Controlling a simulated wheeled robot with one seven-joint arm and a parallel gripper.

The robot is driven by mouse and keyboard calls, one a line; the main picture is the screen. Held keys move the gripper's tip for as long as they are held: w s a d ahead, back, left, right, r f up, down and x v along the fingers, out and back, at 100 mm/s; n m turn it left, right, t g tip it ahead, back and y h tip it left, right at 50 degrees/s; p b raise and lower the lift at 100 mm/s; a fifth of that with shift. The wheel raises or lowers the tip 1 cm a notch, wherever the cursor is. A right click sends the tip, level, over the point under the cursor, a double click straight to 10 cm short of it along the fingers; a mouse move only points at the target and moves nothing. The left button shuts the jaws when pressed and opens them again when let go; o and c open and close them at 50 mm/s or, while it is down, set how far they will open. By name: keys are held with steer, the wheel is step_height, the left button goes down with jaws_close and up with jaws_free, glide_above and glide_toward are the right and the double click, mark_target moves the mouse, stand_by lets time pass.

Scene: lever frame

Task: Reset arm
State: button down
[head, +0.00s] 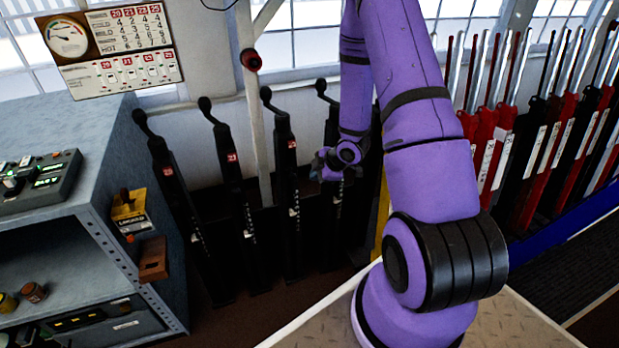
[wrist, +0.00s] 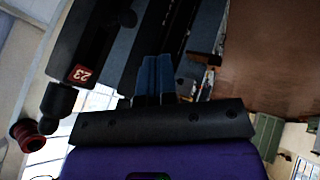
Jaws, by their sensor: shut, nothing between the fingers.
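My purple arm (head: 420,130) rises in the middle of the head view and bends down toward a row of black levers. My gripper (head: 322,165) is small there, in front of the black levers and near the one with a red tag (head: 291,143). In the wrist view my gripper (wrist: 159,72) shows as two blue fingers close together, shut and empty. A black lever with a red tag reading 23 (wrist: 82,73) stands to their left, apart from them. Part of the black lever (head: 333,125) behind my arm is hidden.
A grey shelf unit (head: 60,215) stands at the left with a device (head: 40,180) on top. Red and black levers with silver handles (head: 520,130) line the right. A board with numbers (head: 120,45) hangs at the upper left. Brown floor shows below the black levers.

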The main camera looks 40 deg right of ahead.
steer(key=shift+s+r, duration=0.15)
steer(key=s+a+r+m+h, duration=0.1)
steer(key=a+r+m+h, duration=0.15)
steer(key=r, duration=1.15)
steer(key=s+a+r+m+h, duration=0.1)
steer(key=r+m+h, duration=0.25)
steer(key=r, duration=0.95)
steer(key=s+a+r+m+y, duration=0.1)
steer(key=s+a+r+m, duration=0.2)
steer(key=s+a+r, duration=0.3)
steer(key=s+a+r+m+g+y, duration=0.1)
steer(key=s+a+r+m, duration=0.3)
steer(key=s+r, duration=0.5)
steer(key=s+a+y, duration=0.1)
steer(key=s+a, duration=0.1)
steer(key=s, duration=0.6)
steer(key=shift+m+g, duration=0.3)
